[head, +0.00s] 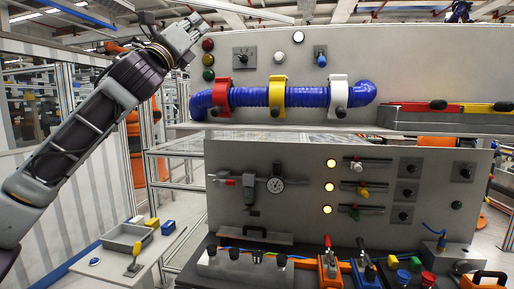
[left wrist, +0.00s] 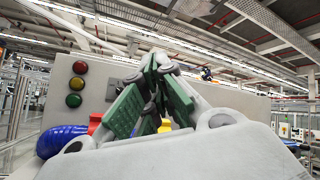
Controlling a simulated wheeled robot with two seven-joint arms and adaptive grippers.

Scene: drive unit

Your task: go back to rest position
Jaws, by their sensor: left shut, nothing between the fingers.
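My left gripper (head: 199,24) is raised at the upper left in the head view, in front of the upper panel and near its signal lamps. In the left wrist view its green-padded fingers (left wrist: 158,62) come together at the tips, shut and empty. My left arm reaches up from the left edge of the head view. My right gripper is not in view.
The upper panel (head: 400,60) carries red, yellow and green lamps (head: 208,60) and a blue hose (head: 255,96) in red, yellow and white clamps. Below are a panel with a gauge (head: 275,185) and several levers. A side table with a grey tray (head: 122,238) stands lower left.

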